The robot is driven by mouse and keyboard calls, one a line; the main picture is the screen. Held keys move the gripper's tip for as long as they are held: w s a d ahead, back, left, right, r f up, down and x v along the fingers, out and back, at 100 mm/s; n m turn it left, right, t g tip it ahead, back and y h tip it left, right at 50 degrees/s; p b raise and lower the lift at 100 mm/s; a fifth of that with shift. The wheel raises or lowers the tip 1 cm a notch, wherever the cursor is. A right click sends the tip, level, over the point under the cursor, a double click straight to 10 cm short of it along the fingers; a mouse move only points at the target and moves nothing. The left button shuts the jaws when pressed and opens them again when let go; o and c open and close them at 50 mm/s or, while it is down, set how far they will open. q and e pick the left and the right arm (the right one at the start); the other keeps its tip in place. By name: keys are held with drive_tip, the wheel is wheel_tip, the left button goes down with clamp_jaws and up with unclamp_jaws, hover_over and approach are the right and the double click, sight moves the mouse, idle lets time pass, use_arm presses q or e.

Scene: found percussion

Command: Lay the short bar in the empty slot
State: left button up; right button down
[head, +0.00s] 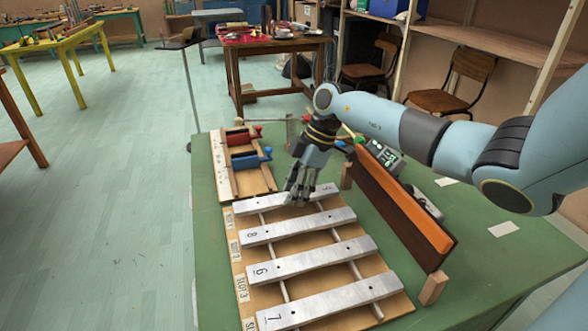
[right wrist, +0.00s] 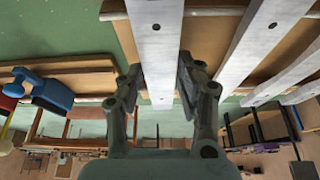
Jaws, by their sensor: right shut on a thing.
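The short bar (head: 270,202) is a silver metal bar at the far end of the row, above the wooden frame (head: 240,270) with its two pale rails. My right gripper (head: 300,192) comes down over this bar and is shut on it. In the right wrist view the bar (right wrist: 157,50) runs lengthwise between the two fingers (right wrist: 157,85). The bar lies roughly parallel to its neighbours over the far slot. I cannot tell whether it touches the rails. Longer bars marked 8 (head: 300,226), 6 (head: 315,260) and 7 (head: 335,302) lie nearer. My left gripper is not in view.
A wooden rack (head: 228,190) with blue (head: 252,160) and red mallet-like pieces stands beyond the frame. A brown board with an orange edge (head: 410,210) stands to the right, with a small device (head: 385,155) behind it. The green tabletop (head: 213,285) is bare at left.

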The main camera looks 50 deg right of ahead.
drive_tip(key=c, duration=0.8)
unclamp_jaws()
drive_tip(key=v, duration=1.2)
